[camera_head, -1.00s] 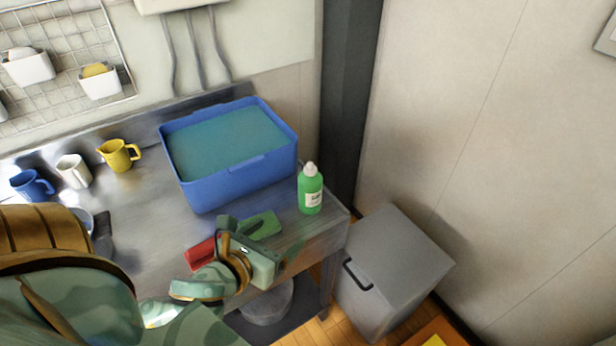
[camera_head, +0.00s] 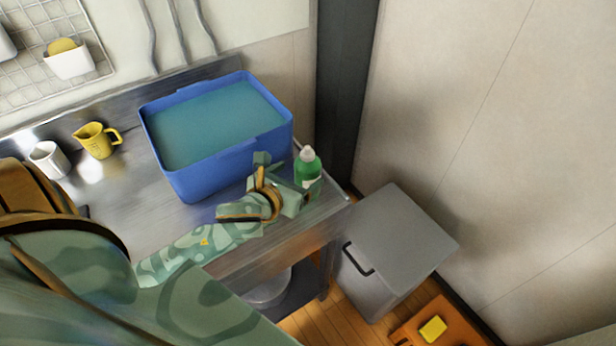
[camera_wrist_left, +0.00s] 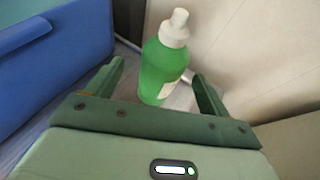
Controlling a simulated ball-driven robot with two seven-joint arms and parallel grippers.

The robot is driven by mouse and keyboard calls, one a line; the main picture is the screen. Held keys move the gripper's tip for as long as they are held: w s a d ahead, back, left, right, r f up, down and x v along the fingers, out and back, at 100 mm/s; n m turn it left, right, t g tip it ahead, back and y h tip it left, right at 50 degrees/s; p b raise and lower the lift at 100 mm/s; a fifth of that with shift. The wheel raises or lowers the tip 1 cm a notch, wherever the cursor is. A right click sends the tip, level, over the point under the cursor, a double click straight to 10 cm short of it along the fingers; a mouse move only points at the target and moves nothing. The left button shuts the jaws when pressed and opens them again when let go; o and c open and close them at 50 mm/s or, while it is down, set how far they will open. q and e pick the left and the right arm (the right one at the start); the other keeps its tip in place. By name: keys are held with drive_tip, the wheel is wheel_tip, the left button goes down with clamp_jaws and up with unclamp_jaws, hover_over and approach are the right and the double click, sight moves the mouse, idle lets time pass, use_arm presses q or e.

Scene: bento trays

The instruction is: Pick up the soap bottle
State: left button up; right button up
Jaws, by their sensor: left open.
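The soap bottle (camera_head: 308,167) is green with a white cap and a white label. It stands upright on the metal counter near its right end, beside the blue tub. My left gripper (camera_head: 292,184) is just in front of it in the head view and hides its lower part. In the left wrist view the bottle (camera_wrist_left: 162,64) stands ahead and between the two open fingers (camera_wrist_left: 160,92), with gaps on both sides. My right gripper is not in view.
The blue tub (camera_head: 220,170), filled with bluish water, stands close left of the bottle. A yellow jug (camera_head: 96,141) and a white cup (camera_head: 48,160) are at the left. The counter (camera_head: 325,205) ends just right of the bottle, above a grey bin (camera_head: 400,235).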

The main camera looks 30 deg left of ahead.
use_arm(q)
drive_tip(key=b+x, duration=0.1)
drive_tip(key=x, duration=0.4)
drive_tip(key=shift+w+d+f+b, duration=0.1)
drive_tip(key=shift+d+b, duration=0.1)
drive_tip(key=shift+b, duration=0.1)
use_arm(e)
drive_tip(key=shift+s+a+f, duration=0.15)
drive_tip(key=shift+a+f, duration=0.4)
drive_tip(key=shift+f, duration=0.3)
use_arm(q)
drive_tip(key=c, duration=1.3)
drive_tip(key=shift+o, duration=0.2)
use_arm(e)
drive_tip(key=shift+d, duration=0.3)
use_arm(q)
drive_tip(key=shift+r, duration=0.2)
